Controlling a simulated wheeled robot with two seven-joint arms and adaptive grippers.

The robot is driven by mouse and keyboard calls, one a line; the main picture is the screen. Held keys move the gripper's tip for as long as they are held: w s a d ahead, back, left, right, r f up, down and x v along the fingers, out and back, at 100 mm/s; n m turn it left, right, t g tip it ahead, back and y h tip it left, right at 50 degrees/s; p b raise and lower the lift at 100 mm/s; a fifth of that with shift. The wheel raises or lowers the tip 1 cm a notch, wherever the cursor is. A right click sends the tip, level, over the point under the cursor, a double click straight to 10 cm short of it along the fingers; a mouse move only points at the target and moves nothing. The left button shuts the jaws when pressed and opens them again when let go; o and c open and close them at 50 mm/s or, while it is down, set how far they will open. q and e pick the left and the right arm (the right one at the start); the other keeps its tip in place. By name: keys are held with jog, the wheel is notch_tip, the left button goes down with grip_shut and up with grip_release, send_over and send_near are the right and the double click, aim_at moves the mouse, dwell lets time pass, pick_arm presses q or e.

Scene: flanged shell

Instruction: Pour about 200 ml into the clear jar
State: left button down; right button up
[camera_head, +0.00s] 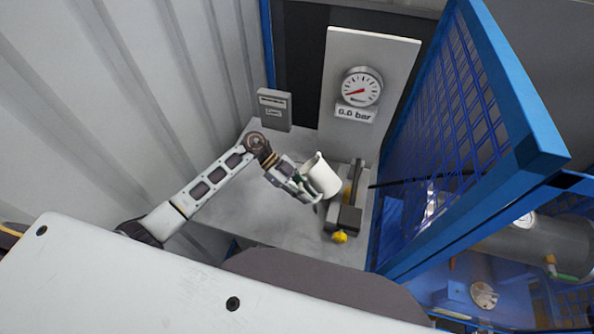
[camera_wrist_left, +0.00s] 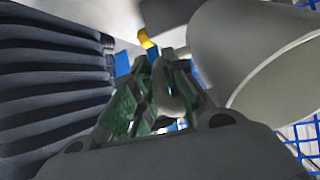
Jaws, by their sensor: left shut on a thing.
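My left gripper (camera_head: 299,188) is shut on a white jug (camera_head: 322,177), apparently by its handle, above the grey bench. The jug looks tilted in the head view. In the left wrist view, the green-padded fingers (camera_wrist_left: 155,100) close around a narrow pale grip, and the jug's wide white body (camera_wrist_left: 255,45) fills the upper right. I cannot make out the clear jar in either view; it may be hidden behind the jug or gripper. What is inside the jug does not show. My right gripper is not in view.
The bench (camera_head: 228,205) is bare left of the jug. A dark fixture (camera_head: 343,218) with a yellow knob (camera_head: 340,237) stands right of it. A dial gauge (camera_head: 361,88) is on the panel behind. A blue mesh door (camera_head: 450,140) bounds the right. A grey box (camera_head: 274,110) stands behind.

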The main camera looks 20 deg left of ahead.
pick_arm(q)
jog(key=shift+r+y, duration=0.25)
jog(key=shift+y, duration=0.35)
dwell(0.3)
jog(key=shift+d+r+t+y, duration=0.2)
jog(key=shift+t+y, duration=0.1)
jog(key=shift+y, duration=0.3)
jog(key=shift+s+d+r+t+y, duration=0.2)
jog(key=shift+d+r+t+y, duration=0.1)
jog(key=shift+d+y, duration=0.35)
jog(key=shift+s+d+f+y, duration=0.2)
jog(key=shift+d+f+y, duration=0.25)
jog(key=shift+y, duration=0.5)
jog(key=shift+s+d+r+t+y, duration=0.2)
jog(key=shift+d+t+y, duration=0.3)
jog(key=shift+y, duration=0.45)
jog(key=shift+s+d+r+t+y, duration=0.15)
jog(key=shift+d+t+y, duration=0.15)
jog(key=shift+d+y, duration=0.45)
jog(key=shift+a, duration=0.15)
